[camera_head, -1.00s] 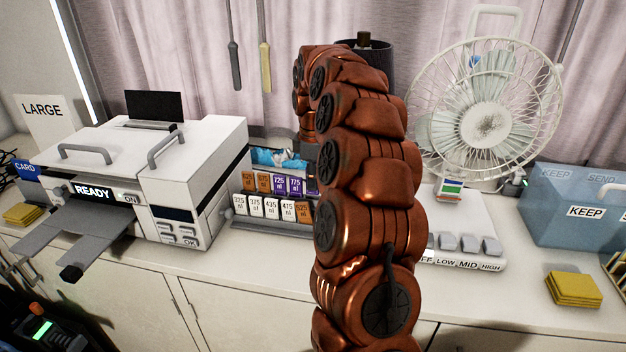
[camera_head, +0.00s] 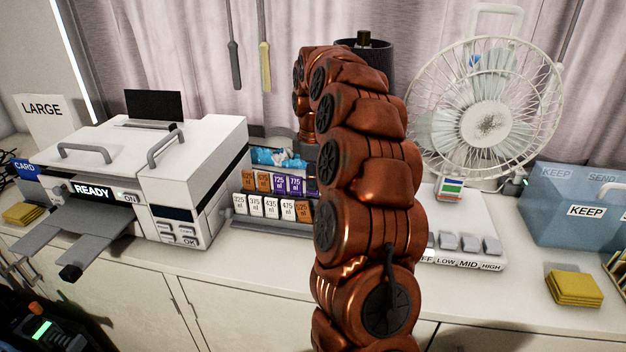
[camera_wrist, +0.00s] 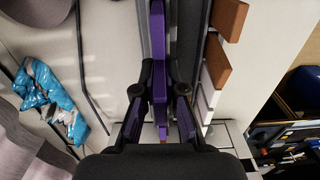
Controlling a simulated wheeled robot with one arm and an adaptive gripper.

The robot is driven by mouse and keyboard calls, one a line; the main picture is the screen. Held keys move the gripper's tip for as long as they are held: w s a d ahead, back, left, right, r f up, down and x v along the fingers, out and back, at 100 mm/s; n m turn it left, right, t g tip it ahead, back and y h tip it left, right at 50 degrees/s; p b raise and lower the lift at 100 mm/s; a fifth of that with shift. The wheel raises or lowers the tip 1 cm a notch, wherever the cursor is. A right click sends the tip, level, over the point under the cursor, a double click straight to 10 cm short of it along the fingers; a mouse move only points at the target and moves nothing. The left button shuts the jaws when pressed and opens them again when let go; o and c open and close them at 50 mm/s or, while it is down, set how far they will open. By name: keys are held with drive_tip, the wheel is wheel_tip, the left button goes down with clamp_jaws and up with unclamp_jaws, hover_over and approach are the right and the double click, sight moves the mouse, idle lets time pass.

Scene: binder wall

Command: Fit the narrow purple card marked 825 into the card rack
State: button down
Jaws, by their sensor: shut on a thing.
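The card rack (camera_head: 236,185) stands on the counter between the white printer and my arm. Its back row shows orange cards (camera_head: 262,182) and purple cards (camera_head: 287,185). Its front row holds several white cards (camera_head: 262,206) and an orange one at the right end. My arm hides the rack's right side. In the wrist view my gripper (camera_wrist: 159,90) is shut on a purple card (camera_wrist: 158,45), seen edge-on between the fingers. Its number does not show. White and orange-brown cards (camera_wrist: 216,73) lie to its right. I cannot tell whether the held card touches the rack.
The white printer (camera_head: 205,145) is close on the rack's left. A blue crumpled packet (camera_head: 278,157) lies behind the rack, also left in the wrist view (camera_wrist: 62,95). The fan (camera_head: 485,120), its switch base and a blue bin (camera_head: 575,215) stand right of my arm.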

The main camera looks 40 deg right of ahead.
drive_tip(key=shift+f+b, duration=0.6)
drive_tip(key=shift+f, duration=0.85)
drive_tip(key=c, duration=1.2)
unclamp_jaws()
wheel_tip(320, 180, up, 11)
drive_tip(key=shift+w+r, duration=0.1)
drive_tip(key=shift+r, duration=0.4)
drive_tip(key=shift+a, duration=0.1)
